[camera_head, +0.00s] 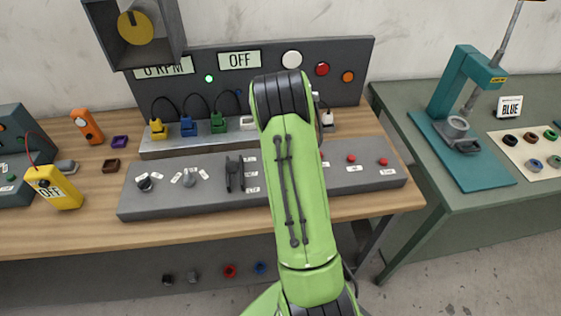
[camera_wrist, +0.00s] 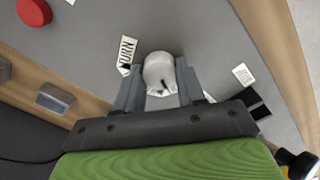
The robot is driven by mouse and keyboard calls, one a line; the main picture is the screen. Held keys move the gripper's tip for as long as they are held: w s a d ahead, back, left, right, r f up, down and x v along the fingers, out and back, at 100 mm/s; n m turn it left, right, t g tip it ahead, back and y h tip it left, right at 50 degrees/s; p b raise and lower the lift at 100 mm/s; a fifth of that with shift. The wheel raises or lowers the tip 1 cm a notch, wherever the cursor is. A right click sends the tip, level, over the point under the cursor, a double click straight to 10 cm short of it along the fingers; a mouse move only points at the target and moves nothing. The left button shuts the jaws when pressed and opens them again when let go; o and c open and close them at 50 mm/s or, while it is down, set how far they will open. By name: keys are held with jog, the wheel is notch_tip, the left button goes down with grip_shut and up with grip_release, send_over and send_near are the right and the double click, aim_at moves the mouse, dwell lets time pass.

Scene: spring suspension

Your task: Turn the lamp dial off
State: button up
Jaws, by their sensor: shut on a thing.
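In the wrist view, a pale grey-white rounded dial (camera_wrist: 160,72) stands on the grey panel (camera_wrist: 215,35). My gripper (camera_wrist: 162,92) is shut on it, with one dark finger on each side. A white label reading "TURN" (camera_wrist: 126,53) lies beside the dial to the left. No lamp wording is readable at this dial. In the head view, my green arm hides my gripper and the held dial. The sloped grey panel (camera_head: 205,203) shows a dark knob (camera_head: 144,183), a grey knob (camera_head: 189,179) and a black lever (camera_head: 235,173) left of my arm.
Red buttons (camera_head: 351,158) sit right of my arm on the panel. Coloured plugs (camera_head: 187,126) stand behind it. The back board has a display reading "OFF" (camera_head: 239,60) and a lit green light (camera_head: 209,78).

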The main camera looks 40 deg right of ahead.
jog(key=shift+r, duration=0.1)
jog(key=o, duration=1.1)
jog(key=shift+c, duration=0.2)
notch_tip(320, 180, up, 16)
jog(key=p, duration=0.2)
